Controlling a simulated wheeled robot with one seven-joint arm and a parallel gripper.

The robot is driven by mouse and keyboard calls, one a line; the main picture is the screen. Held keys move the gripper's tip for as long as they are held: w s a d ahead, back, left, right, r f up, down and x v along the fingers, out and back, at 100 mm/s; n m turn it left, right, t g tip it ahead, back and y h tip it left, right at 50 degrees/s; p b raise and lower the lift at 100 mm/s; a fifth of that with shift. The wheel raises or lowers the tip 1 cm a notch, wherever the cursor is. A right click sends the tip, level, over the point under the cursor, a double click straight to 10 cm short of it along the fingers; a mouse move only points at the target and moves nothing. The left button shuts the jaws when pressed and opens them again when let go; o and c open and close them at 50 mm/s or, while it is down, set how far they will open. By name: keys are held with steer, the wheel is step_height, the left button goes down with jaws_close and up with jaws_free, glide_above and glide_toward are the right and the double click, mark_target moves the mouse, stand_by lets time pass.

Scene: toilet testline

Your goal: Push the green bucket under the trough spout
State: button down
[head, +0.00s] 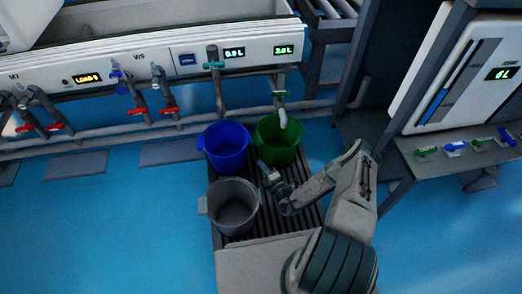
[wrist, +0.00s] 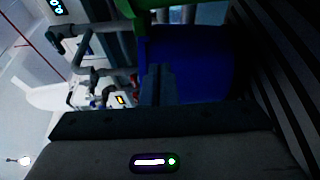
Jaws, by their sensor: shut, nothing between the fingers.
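The green bucket (head: 277,152) stands upright on the slatted platform, close to the trough's front. The white trough spout (head: 282,115) hangs down from the trough (head: 190,60), and its lower end overlaps the bucket's opening in the head view. My gripper (head: 263,168) is shut and empty, low in front of the blue and green buckets; whether it touches either is unclear. In the wrist view my closed fingers (wrist: 158,84) point toward the blue bucket (wrist: 198,62), with a bit of the green bucket (wrist: 127,8) at the top edge.
The blue bucket stands at the left of the green one. A grey bucket (head: 233,206) stands nearer on the slatted platform (head: 308,215). Red-handled taps (head: 57,127) line the trough at the left. A bench with a white panel (head: 460,75) is at the right. Blue floor lies open at the left.

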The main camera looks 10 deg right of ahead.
steer(key=f+b+x, duration=0.2)
steer(key=b+x, duration=0.3)
steer(key=x, duration=0.5)
steer(key=shift+m+h, duration=0.3)
steer(key=shift+h, duration=0.1)
steer(key=shift+s+d+r+b, duration=0.1)
steer(key=shift+d+r+b, duration=0.15)
steer(key=shift+d, duration=0.9)
steer(key=shift+d+r+b, duration=0.2)
steer(key=shift+d, duration=0.95)
